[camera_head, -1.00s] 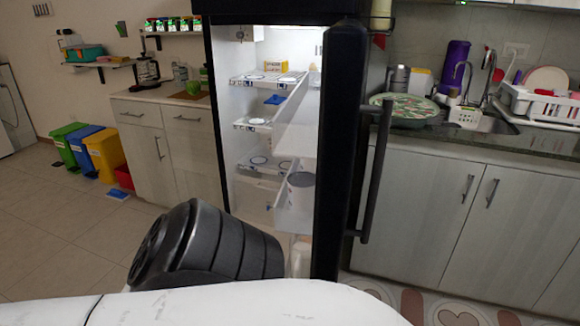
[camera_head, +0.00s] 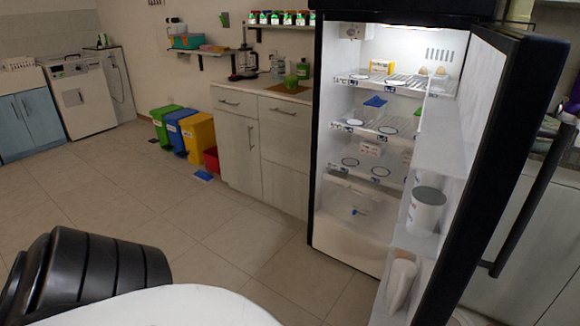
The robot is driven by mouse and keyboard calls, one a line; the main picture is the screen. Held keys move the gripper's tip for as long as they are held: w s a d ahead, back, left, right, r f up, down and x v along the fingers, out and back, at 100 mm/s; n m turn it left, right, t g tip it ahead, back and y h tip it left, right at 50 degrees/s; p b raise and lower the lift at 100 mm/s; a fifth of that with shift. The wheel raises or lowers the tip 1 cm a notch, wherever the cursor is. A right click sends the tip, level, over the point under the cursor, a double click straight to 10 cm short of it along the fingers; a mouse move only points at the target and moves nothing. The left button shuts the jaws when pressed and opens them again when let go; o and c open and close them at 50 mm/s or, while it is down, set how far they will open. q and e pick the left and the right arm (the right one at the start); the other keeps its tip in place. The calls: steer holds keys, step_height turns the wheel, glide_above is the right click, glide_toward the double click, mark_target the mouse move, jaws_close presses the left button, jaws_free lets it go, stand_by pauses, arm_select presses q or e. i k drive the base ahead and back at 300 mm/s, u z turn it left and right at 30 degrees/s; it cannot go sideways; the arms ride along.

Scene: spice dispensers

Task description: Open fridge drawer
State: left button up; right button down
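The fridge (camera_head: 318,150) stands right of centre with its black door (camera_head: 492,170) swung open toward the right. Its lit inside shows several shelves, and at the bottom a pale, translucent drawer (camera_head: 350,215) that appears closed. The door's long dark handle (camera_head: 530,200) is on the outer face at the right. Neither gripper shows. A black rounded part of my own body is at the lower left, and a white part is at the bottom edge.
The open door's inner racks hold a white tub (camera_head: 426,210) and a pale cup-like container (camera_head: 400,282), right of the drawer. A cabinet (camera_head: 262,150) adjoins the fridge on the left. Coloured bins (camera_head: 196,137) stand farther left. The tiled floor (camera_head: 230,240) before the fridge is clear.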

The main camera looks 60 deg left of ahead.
mark_target(376, 195)
steer(key=u, duration=2.4)
steer(key=i, duration=1.5)
steer(key=u, duration=0.55)
steer(key=i, duration=1.55)
steer(key=z, duration=1.55)
steer(key=i, duration=0.75)
steer(key=z, duration=0.7)
